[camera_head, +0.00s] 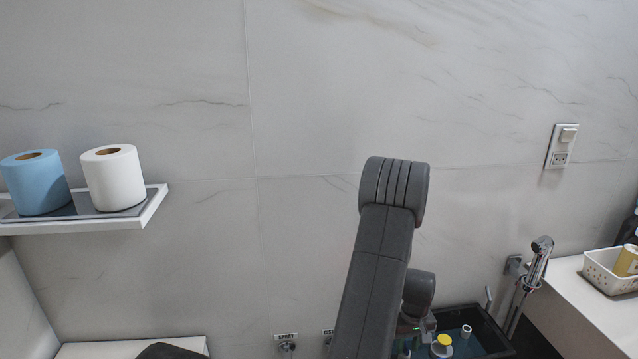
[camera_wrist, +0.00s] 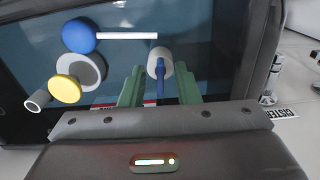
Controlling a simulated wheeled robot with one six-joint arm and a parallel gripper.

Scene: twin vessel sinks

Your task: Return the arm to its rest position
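My arm, dark grey, rises through the lower middle of the head view and bends down behind itself toward the dark basin (camera_head: 487,335) at the lower right. My gripper (camera_wrist: 160,74) shows in the wrist view as two green fingers standing apart, pointing over the basin's dark blue floor (camera_wrist: 215,50). A small white and blue object (camera_wrist: 158,62) appears in the gap between the fingertips. Clear space shows beside its blue part, and I see no grip on it. The gripper is mostly hidden by the arm in the head view.
In the basin are a blue ball with a white stick (camera_wrist: 80,36), a yellow-capped item (camera_wrist: 66,88) and a white tube (camera_wrist: 38,100). A chrome sprayer (camera_head: 541,247) stands close by the basin. A shelf (camera_head: 90,224) with two rolls is left. A white basket (camera_head: 607,272) is right.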

